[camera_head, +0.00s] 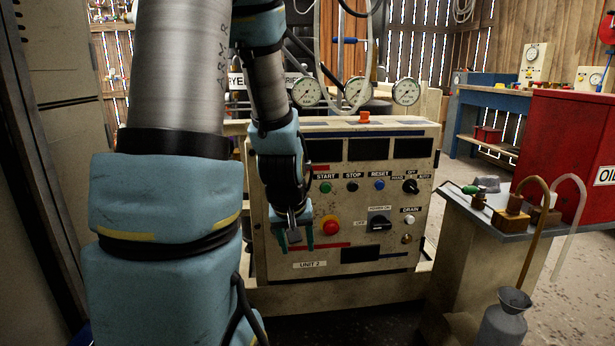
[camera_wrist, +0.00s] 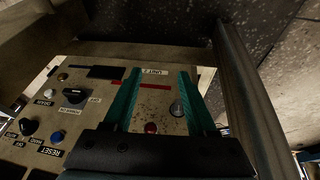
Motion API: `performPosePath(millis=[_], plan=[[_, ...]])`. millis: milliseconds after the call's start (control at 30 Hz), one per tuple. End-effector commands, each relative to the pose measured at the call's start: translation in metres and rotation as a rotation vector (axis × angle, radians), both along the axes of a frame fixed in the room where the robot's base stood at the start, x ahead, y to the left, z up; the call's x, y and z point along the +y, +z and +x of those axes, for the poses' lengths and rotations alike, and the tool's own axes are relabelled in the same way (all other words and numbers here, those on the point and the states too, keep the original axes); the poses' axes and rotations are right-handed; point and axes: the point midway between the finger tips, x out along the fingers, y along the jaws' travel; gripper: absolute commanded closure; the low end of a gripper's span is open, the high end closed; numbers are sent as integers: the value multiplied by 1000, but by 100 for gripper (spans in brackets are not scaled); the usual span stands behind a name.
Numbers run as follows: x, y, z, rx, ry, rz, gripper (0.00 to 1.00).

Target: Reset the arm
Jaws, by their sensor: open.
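My gripper (camera_head: 296,238) hangs in front of the lower left of the compressor's control panel (camera_head: 345,262) in the head view. Its two green fingers are apart with nothing held between them; they also show in the wrist view (camera_wrist: 158,98). The red button (camera_head: 330,225) is just right of the fingers in the head view. In the wrist view the panel lies beyond the fingers, with the UNIT 2 label (camera_wrist: 154,72) between their tips. I cannot tell the exact gap between fingertips and panel. My arm comes down from the top left and hides the panel's left edge.
The panel carries a green START button (camera_head: 325,188), a blue RESET button (camera_head: 379,184) and a black rotary switch (camera_head: 379,222). Three gauges (camera_head: 354,92) stand above it. A side stand (camera_head: 500,222) with hoses and a grey jug (camera_head: 505,318) are at the right.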

Motion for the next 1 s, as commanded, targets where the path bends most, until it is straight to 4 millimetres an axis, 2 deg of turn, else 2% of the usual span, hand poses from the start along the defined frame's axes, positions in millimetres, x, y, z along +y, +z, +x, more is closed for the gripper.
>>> performPosePath(millis=[100,267,300,567,1000], plan=[[22,15,-33,92,-63,58,43],[46,33,-79,218,-145,108,43],[45,48,-79,222,-148,109,43],[44,103,-78,221,-145,108,43],[44,236,-77,220,-145,106,43]])
